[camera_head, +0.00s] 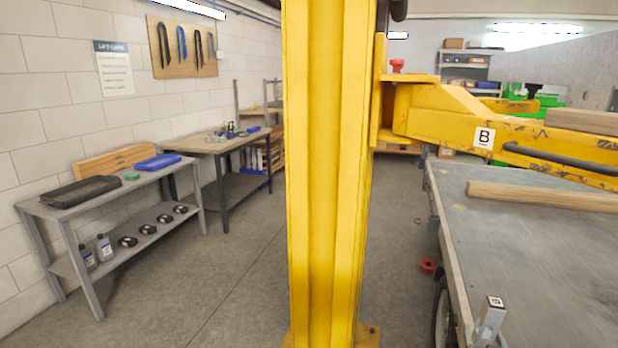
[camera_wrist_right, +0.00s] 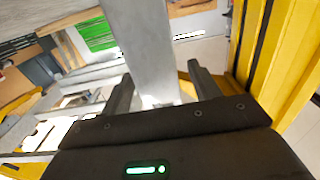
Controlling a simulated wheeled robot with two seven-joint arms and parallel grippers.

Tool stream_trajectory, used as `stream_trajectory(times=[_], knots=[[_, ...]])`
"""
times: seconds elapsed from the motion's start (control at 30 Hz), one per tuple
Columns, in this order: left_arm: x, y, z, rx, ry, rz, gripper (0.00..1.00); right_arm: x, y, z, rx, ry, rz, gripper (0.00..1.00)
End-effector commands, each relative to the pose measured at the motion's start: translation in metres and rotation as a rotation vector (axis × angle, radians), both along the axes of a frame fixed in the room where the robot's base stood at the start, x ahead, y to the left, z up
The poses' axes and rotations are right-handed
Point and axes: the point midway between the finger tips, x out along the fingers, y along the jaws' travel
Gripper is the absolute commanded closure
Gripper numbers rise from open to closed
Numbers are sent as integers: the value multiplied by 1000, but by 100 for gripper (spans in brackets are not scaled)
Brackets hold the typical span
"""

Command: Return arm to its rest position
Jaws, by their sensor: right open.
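The yellow swing arm (camera_head: 480,118) marked "B" reaches right from a hinge on the tall yellow post (camera_head: 327,180). It has a dark curved handle (camera_head: 560,162) on its side, and its far end runs out of the picture. My right gripper (camera_wrist_right: 160,70) is open in the right wrist view. A plain grey bar (camera_wrist_right: 140,45) shows between its two dark fingers; I cannot tell if they touch it. A yellow upright (camera_wrist_right: 265,60) stands right of the fingers. I cannot make out the right gripper in the head view. My left gripper is not in view.
A grey trailer deck (camera_head: 530,240) fills the right side, with a wooden beam (camera_head: 545,196) on it. A small marked metal piece (camera_head: 490,318) rises at its near edge. Workbenches (camera_head: 110,195) line the left wall. The floor (camera_head: 240,250) left of the post is clear.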

Motion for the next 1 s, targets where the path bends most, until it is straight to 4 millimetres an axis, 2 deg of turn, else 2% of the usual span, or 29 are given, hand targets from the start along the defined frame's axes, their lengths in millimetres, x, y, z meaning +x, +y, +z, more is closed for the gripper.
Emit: stream_trajectory(times=[0.03,0.1,0.37,0.5,0.83,1.0], knots=[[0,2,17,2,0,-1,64,0,0,17,1,0,0,38],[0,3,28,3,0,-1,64,0,0,29,1,0,0,38],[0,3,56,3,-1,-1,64,0,0,56,2,-1,-1,38],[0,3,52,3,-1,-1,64,-1,9,53,1,2,10,38],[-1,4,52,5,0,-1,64,-2,10,53,0,4,11,38],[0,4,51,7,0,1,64,-3,14,46,1,18,16,38]])
